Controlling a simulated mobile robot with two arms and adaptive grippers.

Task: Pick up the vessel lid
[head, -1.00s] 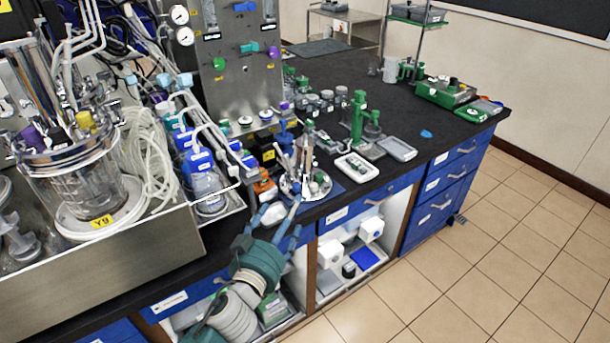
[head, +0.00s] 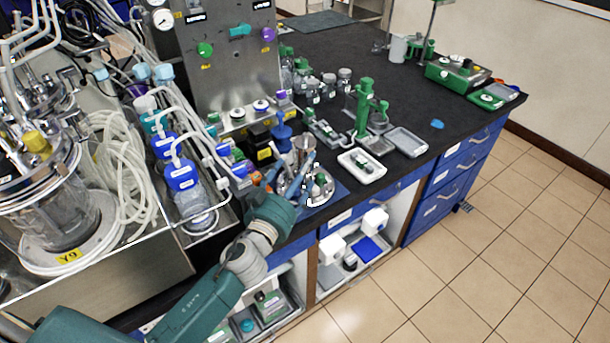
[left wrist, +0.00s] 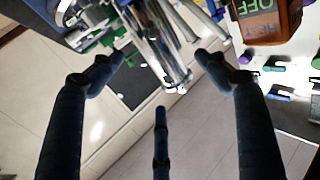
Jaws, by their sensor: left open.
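The vessel lid (head: 322,190) is a round metal plate with upright metal tubes and small ports. It sits on a blue mat (head: 338,196) near the bench's front edge. My left gripper (head: 290,180) is at the lid, with its blue-grey fingers spread around the tubes and partly hiding the lid. In the left wrist view the same gripper (left wrist: 160,75) has its fingers wide apart. Shiny metal tubes (left wrist: 160,40) show between and beyond the fingertips, and I see no grip on them. My right gripper is not in view.
A white tray (head: 374,175) and a green stand (head: 362,115) are right of the lid. Blue-capped bottles (head: 182,178) and a glass vessel (head: 50,215) stand left. An orange device with a display (left wrist: 265,18) is close by in the left wrist view. The bench's right part is clearer.

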